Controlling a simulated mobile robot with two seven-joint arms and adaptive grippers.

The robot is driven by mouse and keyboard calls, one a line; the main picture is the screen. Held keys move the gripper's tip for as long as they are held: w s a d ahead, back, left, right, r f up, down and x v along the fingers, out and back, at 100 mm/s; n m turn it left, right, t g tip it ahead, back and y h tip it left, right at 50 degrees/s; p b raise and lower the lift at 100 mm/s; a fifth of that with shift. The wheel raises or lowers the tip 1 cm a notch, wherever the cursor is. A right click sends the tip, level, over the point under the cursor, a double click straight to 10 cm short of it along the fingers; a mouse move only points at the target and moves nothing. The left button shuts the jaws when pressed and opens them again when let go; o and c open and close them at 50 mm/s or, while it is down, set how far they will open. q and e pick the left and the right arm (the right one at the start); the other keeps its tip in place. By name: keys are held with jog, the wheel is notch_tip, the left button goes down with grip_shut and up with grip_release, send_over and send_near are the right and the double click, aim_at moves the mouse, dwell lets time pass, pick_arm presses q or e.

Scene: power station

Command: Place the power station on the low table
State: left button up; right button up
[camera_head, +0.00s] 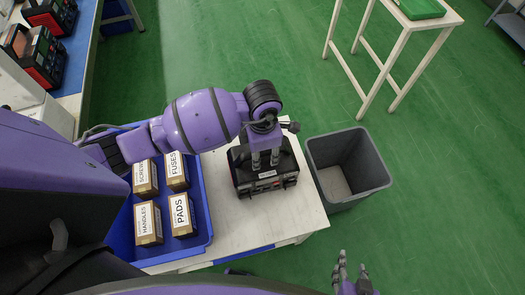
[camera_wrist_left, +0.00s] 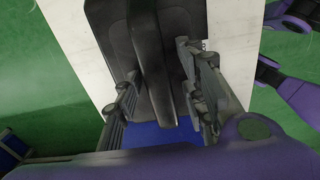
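The black and red power station (camera_head: 262,182) stands on the white low table (camera_head: 285,224), near its right edge. My left gripper (camera_head: 265,159) is directly over it, pointing down. In the left wrist view, the fingers of my left gripper (camera_wrist_left: 165,100) are apart, one on each side of the power station's dark handle (camera_wrist_left: 153,62). A gap shows between the fingers and the handle, so it looks open. My arm hides part of the power station's back. My right gripper (camera_head: 353,277) is at the bottom edge, empty, with its fingers apart.
A blue tray (camera_head: 201,232) holding several labelled boxes (camera_head: 181,214) covers the table's left part. A grey bin (camera_head: 346,167) stands right of the table. Two similar red-black units (camera_head: 36,52) are at the top left. A white-legged table (camera_head: 399,38) stands at the back.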

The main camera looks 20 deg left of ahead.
pick_arm(q)
notch_tip(320, 180, up, 12)
jog(key=shift+p, duration=0.3)
dwell(0.3)
